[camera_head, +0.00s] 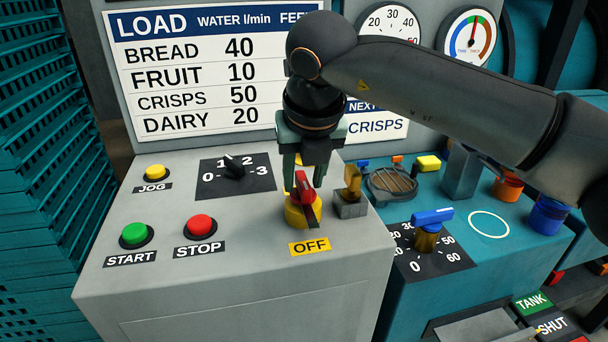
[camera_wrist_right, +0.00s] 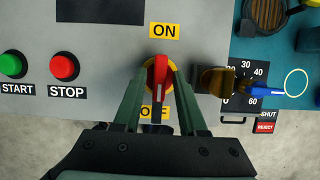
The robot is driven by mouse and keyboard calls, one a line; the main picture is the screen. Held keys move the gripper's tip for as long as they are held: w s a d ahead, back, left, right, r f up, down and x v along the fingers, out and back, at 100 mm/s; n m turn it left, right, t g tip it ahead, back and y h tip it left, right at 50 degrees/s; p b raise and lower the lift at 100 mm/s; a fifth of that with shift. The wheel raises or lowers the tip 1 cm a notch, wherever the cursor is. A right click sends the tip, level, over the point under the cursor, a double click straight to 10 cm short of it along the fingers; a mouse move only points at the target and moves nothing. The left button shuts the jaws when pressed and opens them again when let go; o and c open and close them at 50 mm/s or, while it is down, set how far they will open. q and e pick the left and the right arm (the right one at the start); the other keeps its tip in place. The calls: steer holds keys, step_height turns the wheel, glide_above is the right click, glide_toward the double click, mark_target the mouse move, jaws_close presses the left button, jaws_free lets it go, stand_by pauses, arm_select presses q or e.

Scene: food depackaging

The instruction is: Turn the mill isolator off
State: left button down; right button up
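The mill isolator (camera_head: 302,183) is a red handle on a round yellow base, on the grey panel. It also shows in the wrist view (camera_wrist_right: 160,72), with the handle lying along the line between the ON label (camera_wrist_right: 164,31) above and the OFF label (camera_head: 310,246) below. A dark part of the handle extends towards OFF. My right gripper (camera_head: 308,165) is over the isolator, fingers pointing down. In the wrist view the fingers (camera_wrist_right: 160,82) stand on either side of the handle with gaps showing, so it looks open. My left gripper is out of view.
A brass-coloured piece on a grey block (camera_head: 350,207) stands close right of the isolator. Left are the red STOP button (camera_head: 201,224), green START button (camera_head: 134,234), yellow JOG button (camera_head: 155,172) and a black selector (camera_head: 235,167). A blue-handled valve (camera_head: 432,217) is farther right.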

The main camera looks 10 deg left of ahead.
mark_target(311, 220)
steer(key=shift+o, duration=0.5)
steer(key=p+v, duration=0.1)
steer(key=v, duration=1.1)
steer(key=shift+r, duration=0.25)
steer(key=shift+s, duration=0.1)
